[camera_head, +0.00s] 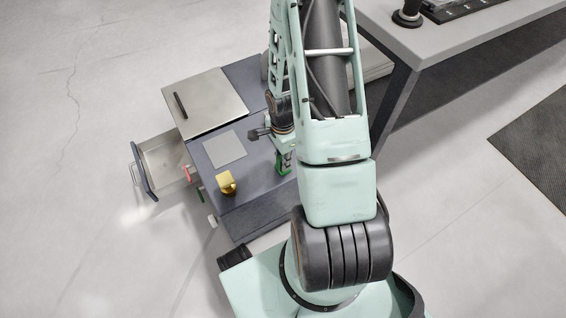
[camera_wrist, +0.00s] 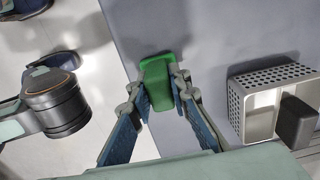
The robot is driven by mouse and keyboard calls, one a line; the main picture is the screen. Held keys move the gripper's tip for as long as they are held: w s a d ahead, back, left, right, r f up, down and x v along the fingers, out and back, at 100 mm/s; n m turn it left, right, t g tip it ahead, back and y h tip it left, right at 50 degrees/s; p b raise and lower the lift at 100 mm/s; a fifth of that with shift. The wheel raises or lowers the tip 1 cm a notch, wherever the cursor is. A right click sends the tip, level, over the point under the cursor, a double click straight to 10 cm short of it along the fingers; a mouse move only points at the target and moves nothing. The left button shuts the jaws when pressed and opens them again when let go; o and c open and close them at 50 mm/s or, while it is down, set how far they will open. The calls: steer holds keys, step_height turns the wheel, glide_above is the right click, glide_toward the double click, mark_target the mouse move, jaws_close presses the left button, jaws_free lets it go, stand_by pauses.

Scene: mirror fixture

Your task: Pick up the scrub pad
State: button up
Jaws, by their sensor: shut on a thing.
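A green block that looks like the scrub pad (camera_wrist: 160,80) is between the two fingers of my gripper (camera_wrist: 158,92) in the wrist view. The fingers touch it on both sides, and my gripper is shut on it. It lies over the blue-grey cabinet top (camera_wrist: 215,40); I cannot tell whether it touches that surface. In the head view my gripper (camera_head: 284,160) is over the right part of the cabinet top, with green showing at its tip. My arm hides part of the cabinet there.
A perforated grey basket (camera_wrist: 238,105) with a dark block (camera_wrist: 296,122) is at right in the wrist view. In the head view, a yellow object (camera_head: 227,182) and a grey square (camera_head: 224,148) are on the cabinet. An open drawer (camera_head: 160,158) juts left. A table (camera_head: 450,40) stands upper right.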

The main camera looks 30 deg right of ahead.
steer(key=shift+r, duration=0.2)
jaws_close()
steer(key=shift+r, duration=0.3)
step_height(320, 180, up, 2)
steer(key=shift+r+p, duration=0.2)
steer(key=shift+p, duration=0.45)
steer(key=s+a+r+p, duration=0.7)
steer(key=s+r+p, duration=0.2)
steer(key=s+p, duration=0.3)
steer(key=shift+r+p, duration=0.4)
steer(key=shift+p, duration=0.4)
steer(key=shift+f, duration=0.1)
